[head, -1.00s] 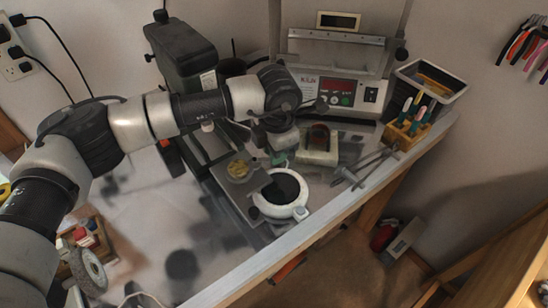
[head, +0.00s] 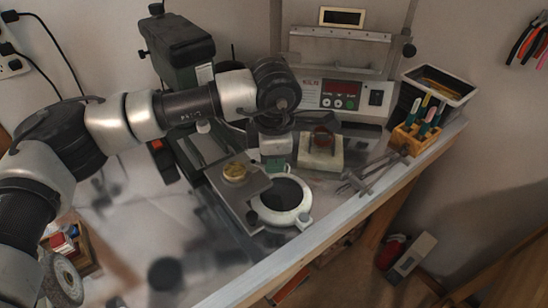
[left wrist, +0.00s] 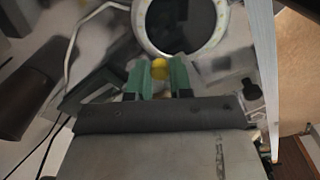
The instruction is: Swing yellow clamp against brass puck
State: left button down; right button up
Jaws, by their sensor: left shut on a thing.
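The brass puck (head: 234,172) lies flat on a grey metal plate (head: 257,184) beside the microscope-like stand. My left gripper (head: 277,167) is low over the bench, just right of the puck and behind the white ring (head: 304,211). In the left wrist view its green fingers (left wrist: 159,76) are shut on a small yellow piece, the yellow clamp (left wrist: 160,67). Only the clamp's yellow tip shows there; in the head view my gripper hides it. I cannot tell whether the clamp touches the puck. My right gripper is not in view.
The dark green stand (head: 178,48) rises behind my left arm. A control box with a red display (head: 343,94) is at the back. A pale block (head: 320,155), metal tools (head: 372,172) and a wooden tool holder (head: 415,138) are to the right. The bench's front edge is close.

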pick_arm(q)
jog(key=c, duration=1)
grip_release()
jog(key=r, duration=0.3)
jog(key=r+b, duration=0.1)
jog(key=r, duration=0.7)
jog(key=shift+s+b, duration=0.25)
jog(key=shift+b, duration=0.05)
